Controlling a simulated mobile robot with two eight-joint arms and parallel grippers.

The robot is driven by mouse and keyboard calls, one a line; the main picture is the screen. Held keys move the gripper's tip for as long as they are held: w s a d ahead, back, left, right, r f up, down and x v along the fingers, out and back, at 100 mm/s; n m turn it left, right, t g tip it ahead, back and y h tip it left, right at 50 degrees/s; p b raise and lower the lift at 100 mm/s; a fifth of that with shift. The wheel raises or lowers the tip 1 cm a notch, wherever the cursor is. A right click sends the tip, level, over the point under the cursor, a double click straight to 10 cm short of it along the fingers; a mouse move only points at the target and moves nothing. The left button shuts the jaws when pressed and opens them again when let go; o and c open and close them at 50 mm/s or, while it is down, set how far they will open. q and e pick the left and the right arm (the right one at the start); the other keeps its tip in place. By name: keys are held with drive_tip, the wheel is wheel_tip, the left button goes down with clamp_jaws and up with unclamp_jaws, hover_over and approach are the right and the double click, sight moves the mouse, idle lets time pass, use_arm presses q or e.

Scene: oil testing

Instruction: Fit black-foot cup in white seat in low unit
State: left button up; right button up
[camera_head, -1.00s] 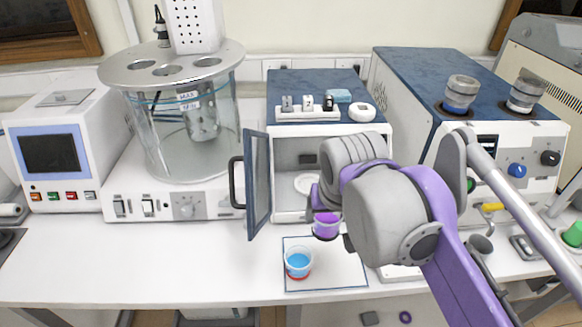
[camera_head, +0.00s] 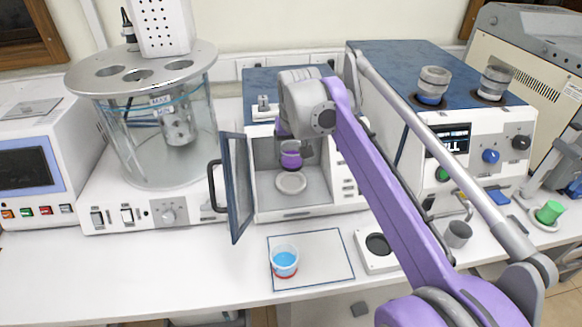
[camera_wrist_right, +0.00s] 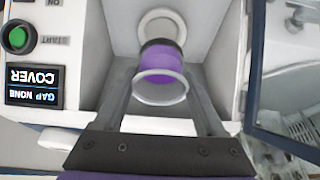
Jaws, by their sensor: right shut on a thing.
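The cup with purple contents (camera_head: 291,160) is inside the open low unit (camera_head: 322,190), above and slightly behind the white round seat (camera_head: 291,182). My right gripper (camera_head: 291,152) is shut on the cup. In the right wrist view the purple cup (camera_wrist_right: 161,83) is between the two fingers, its black foot (camera_wrist_right: 160,43) towards the white seat (camera_wrist_right: 160,24). The foot overlaps the seat's edge there; I cannot tell whether they touch. My left gripper is not in view.
The unit's glass door (camera_head: 237,187) stands open on the left. A cup with blue contents and a red foot (camera_head: 285,261) stands on the outlined mat (camera_head: 325,262) in front. A white block with a dark round recess (camera_head: 378,246) is to its right.

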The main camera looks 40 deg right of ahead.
sight(291, 158)
drive_tip(key=shift+x, duration=1.25)
drive_tip(key=shift+f, duration=0.5)
drive_tip(key=shift+w+f+b, duration=0.15)
drive_tip(key=shift+f+b, duration=0.2)
drive_tip(key=shift+f, duration=1.5)
drive_tip(key=shift+f, duration=0.15)
drive_tip(key=o, duration=1.6)
drive_tip(key=shift+c, duration=0.2)
drive_tip(key=p+v, duration=0.1)
drive_tip(key=v, duration=1.1)
